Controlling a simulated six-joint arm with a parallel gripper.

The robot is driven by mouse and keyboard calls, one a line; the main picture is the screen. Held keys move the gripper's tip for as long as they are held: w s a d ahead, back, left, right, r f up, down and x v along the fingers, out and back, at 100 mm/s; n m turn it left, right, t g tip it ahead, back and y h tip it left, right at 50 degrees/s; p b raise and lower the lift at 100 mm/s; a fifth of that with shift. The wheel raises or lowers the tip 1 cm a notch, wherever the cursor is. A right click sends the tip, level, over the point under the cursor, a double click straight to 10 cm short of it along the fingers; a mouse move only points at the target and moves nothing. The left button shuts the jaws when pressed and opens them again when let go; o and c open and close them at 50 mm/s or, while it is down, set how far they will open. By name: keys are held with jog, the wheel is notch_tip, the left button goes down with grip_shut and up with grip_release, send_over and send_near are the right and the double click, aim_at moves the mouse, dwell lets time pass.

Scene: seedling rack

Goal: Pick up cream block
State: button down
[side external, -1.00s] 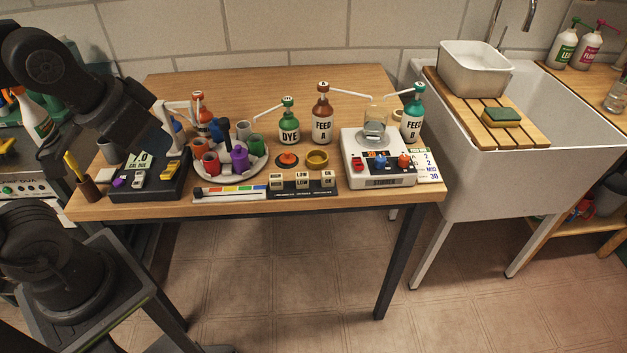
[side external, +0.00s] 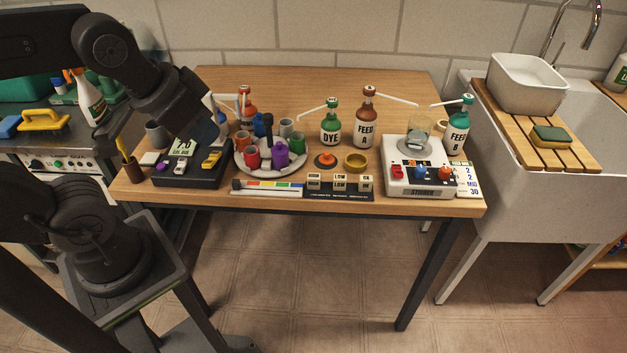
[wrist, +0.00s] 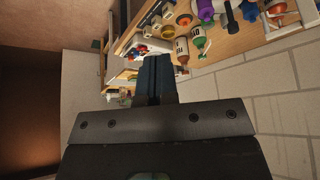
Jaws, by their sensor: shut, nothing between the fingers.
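Several small cream blocks marked with words such as LOW and OK (side external: 340,182) stand in a row on a dark strip at the table's front edge.
A round tray (side external: 243,165) of coloured pots stands between my gripper and the marked blocks. Pump bottles, including the green DYE bottle (side external: 331,125), stand behind. A white stirrer (side external: 420,185) is at the right. The table's back is clear.

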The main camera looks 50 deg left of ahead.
jog(key=c, duration=1.8)
grip_release()
jog(key=o, duration=1.1)
jog(key=n+g+y, duration=0.2)
jog(key=n+y, duration=0.1)
jog(key=n, duration=0.6)
send_over(314, 176)
jog(key=s+d, duration=0.3)
notch_tip(314, 176, down, 12)
jog(key=x, duration=0.8)
jog(key=shift+s, duration=0.1)
jog(key=shift+s+x, duration=0.2)
jog(key=shift+x, duration=1.1)
jog(key=shift+s+x, duration=0.2)
jog(key=shift+x, duration=1.15)
